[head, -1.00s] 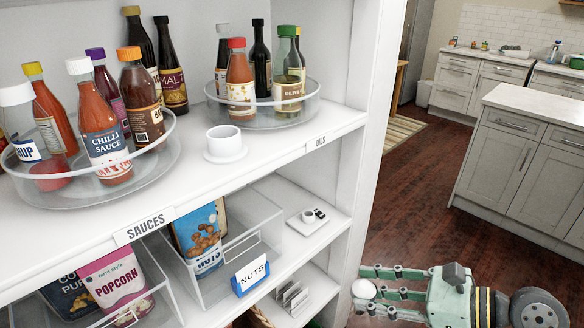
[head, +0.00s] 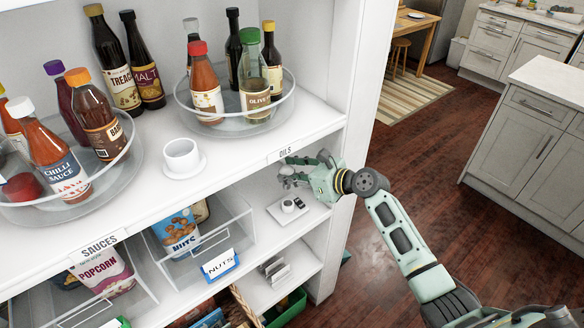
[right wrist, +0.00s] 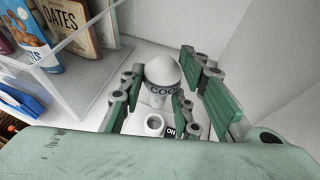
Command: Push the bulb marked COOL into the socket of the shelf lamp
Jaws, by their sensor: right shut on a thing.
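The shelf lamp is a small white base (head: 303,210) with a round open socket (head: 288,206) and a dark switch, on the middle shelf under the OILS label. In the right wrist view the socket (right wrist: 154,123) shows beside the ON mark. My right gripper (head: 293,173) reaches in below the upper shelf's edge, above the lamp. It is shut on the white bulb marked COOL (right wrist: 162,74), which the right wrist view shows between the fingers. The bulb is apart from the socket; its lower end is hard to make out. My left gripper is not in view.
The upper shelf (head: 235,153) is close above the hand. The shelf's side wall (head: 345,100) is to the right. A white cup-like holder (head: 182,158) and bottles on turntables stand above.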

